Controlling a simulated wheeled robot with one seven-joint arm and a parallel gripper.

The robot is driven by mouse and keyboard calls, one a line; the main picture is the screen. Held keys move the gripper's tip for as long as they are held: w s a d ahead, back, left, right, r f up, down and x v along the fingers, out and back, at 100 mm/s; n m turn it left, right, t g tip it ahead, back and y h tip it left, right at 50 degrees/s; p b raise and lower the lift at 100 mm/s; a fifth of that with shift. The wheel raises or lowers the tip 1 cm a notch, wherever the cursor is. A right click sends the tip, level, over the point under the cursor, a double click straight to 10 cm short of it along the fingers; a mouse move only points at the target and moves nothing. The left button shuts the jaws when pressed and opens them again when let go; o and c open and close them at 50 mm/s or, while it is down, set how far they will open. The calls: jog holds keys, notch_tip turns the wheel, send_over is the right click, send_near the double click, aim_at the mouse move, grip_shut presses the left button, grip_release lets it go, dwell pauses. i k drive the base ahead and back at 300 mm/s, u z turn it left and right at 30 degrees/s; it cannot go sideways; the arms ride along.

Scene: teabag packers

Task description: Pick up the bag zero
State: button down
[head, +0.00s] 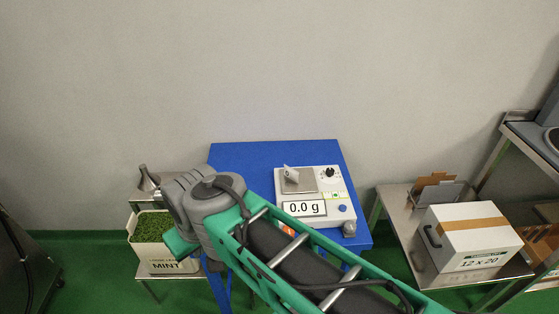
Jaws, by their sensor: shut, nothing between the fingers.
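A small pale grey object (290,174) stands tilted on the pan of the white scale (338,205). It may be bag zero, but it is too small to tell. The scale sits on a blue table (233,154) and its display reads 0.0 g. No other likely bag shows clearly. My arm crosses the lower middle of the head view and covers the table's front left. My gripper is not visible; the end of my arm is hidden behind its own links.
A bin of green leaves labelled MINT (152,240) stands at the left on a low stand. A white box marked 12 x 20 (468,237) sits on a metal table (397,200) at the right. An orange item (287,230) shows partly behind my arm.

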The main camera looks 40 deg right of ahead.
aim_at(290, 173)
jog(key=z, duration=1.6)
jog(key=i, duration=0.15)
jog(key=u, duration=1.6)
jog(key=k, duration=0.6)
jog(key=z, duration=0.55)
jog(key=i, duration=0.95)
jog(key=u, duration=0.05)
